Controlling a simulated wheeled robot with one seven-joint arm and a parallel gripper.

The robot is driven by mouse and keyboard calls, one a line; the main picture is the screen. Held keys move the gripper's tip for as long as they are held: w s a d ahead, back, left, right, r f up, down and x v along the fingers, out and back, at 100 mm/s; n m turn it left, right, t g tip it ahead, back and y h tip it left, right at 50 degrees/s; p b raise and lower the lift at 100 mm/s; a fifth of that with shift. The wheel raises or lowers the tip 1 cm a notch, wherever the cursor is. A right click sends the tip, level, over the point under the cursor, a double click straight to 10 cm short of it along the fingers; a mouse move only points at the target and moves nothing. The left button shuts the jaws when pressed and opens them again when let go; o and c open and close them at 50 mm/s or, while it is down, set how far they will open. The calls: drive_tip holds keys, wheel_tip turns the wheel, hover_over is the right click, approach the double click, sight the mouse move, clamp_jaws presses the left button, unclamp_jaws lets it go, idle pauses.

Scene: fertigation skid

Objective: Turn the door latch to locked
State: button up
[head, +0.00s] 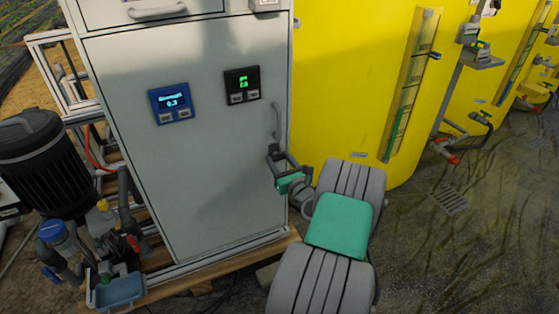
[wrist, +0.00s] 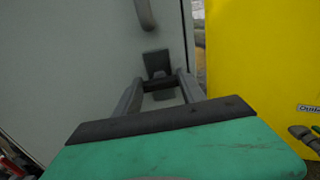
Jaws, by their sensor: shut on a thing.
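The door latch is a small dark part low on the right edge of the grey cabinet door (head: 200,190). In the wrist view the latch (wrist: 157,62) shows as a dark plate with a short dark bar below it, between my fingertips. My gripper (head: 274,158) reaches the door's right edge from the front right. In the wrist view my gripper (wrist: 160,82) has a finger on each side of the bar and is shut on it. In the head view my fingers mostly hide the latch, so its exact angle is unclear.
A grey door handle (head: 275,118) stands out just above the latch. A blue display (head: 171,104) and a black display (head: 242,85) sit higher on the door. A yellow tank (head: 350,80) stands close on the right. A black motor (head: 45,165) and pipework stand left.

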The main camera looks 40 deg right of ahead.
drive_tip(key=n, duration=0.4)
drive_tip(key=shift+a, duration=0.1)
drive_tip(key=n+b, duration=0.1)
drive_tip(key=n, duration=0.3)
drive_tip(key=shift+f+n, duration=0.1)
drive_tip(key=shift+n, duration=0.2)
drive_tip(key=shift+a+f+n+b, duration=0.1)
drive_tip(key=shift+n+b, duration=1.9)
drive_tip(key=shift+n, duration=2.4)
drive_tip(key=o, duration=1.4)
drive_tip(key=shift+c, duration=0.2)
